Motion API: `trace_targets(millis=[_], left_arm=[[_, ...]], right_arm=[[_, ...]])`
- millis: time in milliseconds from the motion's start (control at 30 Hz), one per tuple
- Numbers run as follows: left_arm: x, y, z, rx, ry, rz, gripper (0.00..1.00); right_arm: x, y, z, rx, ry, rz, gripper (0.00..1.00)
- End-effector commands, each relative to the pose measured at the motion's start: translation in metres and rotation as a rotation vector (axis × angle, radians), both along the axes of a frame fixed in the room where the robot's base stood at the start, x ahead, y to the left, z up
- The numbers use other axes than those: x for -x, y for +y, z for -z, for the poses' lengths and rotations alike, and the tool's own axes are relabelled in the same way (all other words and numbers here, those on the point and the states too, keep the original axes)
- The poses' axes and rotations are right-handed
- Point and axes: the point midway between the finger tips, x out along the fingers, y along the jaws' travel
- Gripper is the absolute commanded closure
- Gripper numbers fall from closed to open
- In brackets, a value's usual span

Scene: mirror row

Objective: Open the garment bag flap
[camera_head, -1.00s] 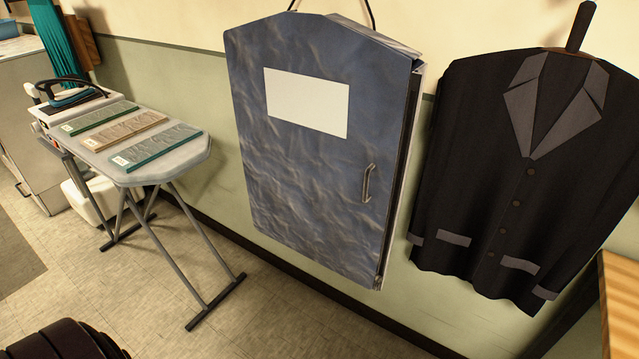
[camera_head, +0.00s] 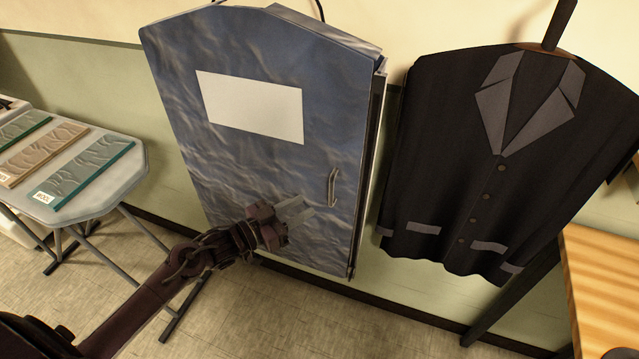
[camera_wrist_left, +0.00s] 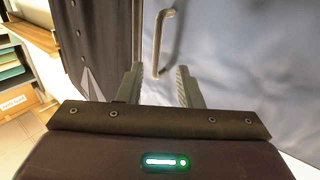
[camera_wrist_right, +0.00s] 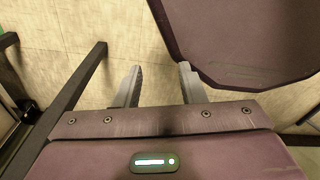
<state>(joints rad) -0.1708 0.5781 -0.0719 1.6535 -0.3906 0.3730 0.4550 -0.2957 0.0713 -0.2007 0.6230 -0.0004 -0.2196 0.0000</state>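The blue garment bag flap (camera_head: 255,150) hangs on the wall, closed or nearly so, with a white label (camera_head: 250,106) on its front. Its metal handle (camera_head: 334,188) is near the right edge. My left gripper (camera_head: 300,211) is in front of the flap, just left of and below the handle. In the left wrist view the handle (camera_wrist_left: 159,43) stands ahead of my left gripper (camera_wrist_left: 158,84), whose fingers are apart and empty. In the right wrist view my right gripper (camera_wrist_right: 158,84) is open and empty above the floor.
A dark jacket (camera_head: 440,200) hangs right of the bag. An ironing board (camera_head: 125,165) with fabric samples stands at left. A wooden table (camera_head: 600,270) is at lower right. Tiled floor (camera_head: 270,320) lies open in front of the bag.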

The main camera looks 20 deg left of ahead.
Motion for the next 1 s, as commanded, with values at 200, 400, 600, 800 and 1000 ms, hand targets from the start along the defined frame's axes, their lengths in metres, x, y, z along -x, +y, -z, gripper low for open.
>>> trace_targets(millis=[200, 400, 600, 800, 1000], left_arm=[[-0.023, -0.017, -0.004, 0.004, -0.005, 0.003, 0.68], [-0.048, -0.035, -0.002, 0.002, -0.003, 0.0, 0.68], [-0.061, -0.044, -0.001, 0.001, -0.001, 0.0, 0.68], [-0.062, -0.045, 0.0, 0.0, 0.0, 0.0, 0.68], [-0.061, -0.045, 0.0, -0.001, -0.001, 0.0, 0.83]], right_arm=[[0.008, -0.009, -0.005, 0.012, 0.011, -0.003, 0.64], [0.011, -0.013, -0.01, 0.017, 0.016, -0.004, 0.64], [0.008, -0.012, -0.012, 0.016, 0.012, -0.004, 0.64], [0.006, -0.009, -0.012, 0.011, 0.009, -0.002, 0.64], [0.005, -0.003, -0.012, 0.004, 0.008, 0.0, 0.64]])
